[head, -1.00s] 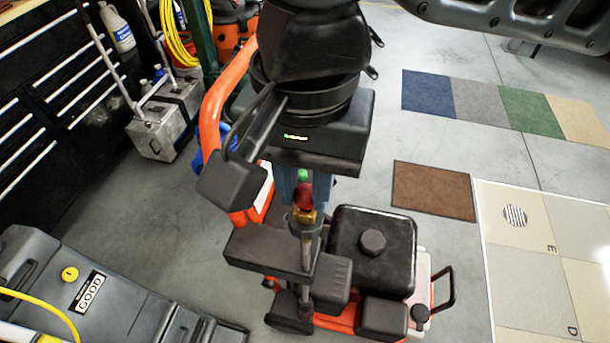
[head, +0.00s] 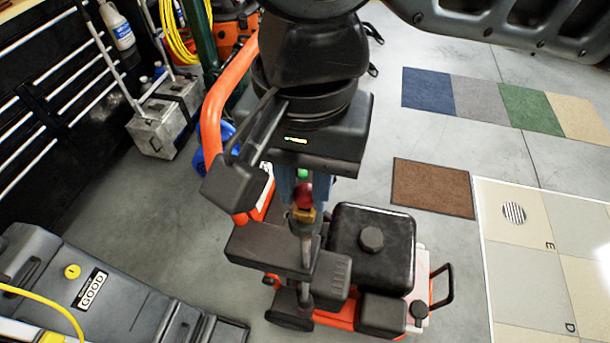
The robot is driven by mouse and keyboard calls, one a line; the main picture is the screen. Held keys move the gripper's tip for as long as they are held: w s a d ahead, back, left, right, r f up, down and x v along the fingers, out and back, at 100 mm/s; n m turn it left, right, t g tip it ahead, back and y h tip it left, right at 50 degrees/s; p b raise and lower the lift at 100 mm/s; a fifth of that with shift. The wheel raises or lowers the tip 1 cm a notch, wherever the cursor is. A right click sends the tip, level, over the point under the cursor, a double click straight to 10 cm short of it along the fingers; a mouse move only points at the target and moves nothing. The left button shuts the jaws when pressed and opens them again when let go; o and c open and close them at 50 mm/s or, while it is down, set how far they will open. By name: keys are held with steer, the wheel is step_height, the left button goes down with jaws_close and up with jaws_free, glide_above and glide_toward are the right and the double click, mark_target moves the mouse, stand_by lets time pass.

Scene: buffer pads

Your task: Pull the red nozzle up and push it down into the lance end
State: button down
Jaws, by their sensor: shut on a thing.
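The red nozzle (head: 304,194) is small and upright, directly under the dark wrist block of my arm. A brass-coloured fitting (head: 303,215) shows right below it, in line with the upright metal lance end (head: 306,250). Whether the nozzle is seated in the fitting cannot be told from this angle. My gripper (head: 304,186) points down at the nozzle and is shut on it; the fingers are mostly hidden under the wrist. A small green piece (head: 302,174) shows just above the red nozzle.
An orange-and-black machine (head: 372,250) stands around the lance, with an orange tube handle (head: 212,120) at left. A grey case (head: 60,285) lies at lower left.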

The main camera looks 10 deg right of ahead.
mark_target(306, 193)
steer(key=shift+f, duration=0.6)
stand_by(0.7)
steer(key=c, duration=0.8)
jaws_free()
steer(key=shift+c, duration=0.2)
step_height(306, 193, up, 8)
steer(key=shift+f, duration=0.1)
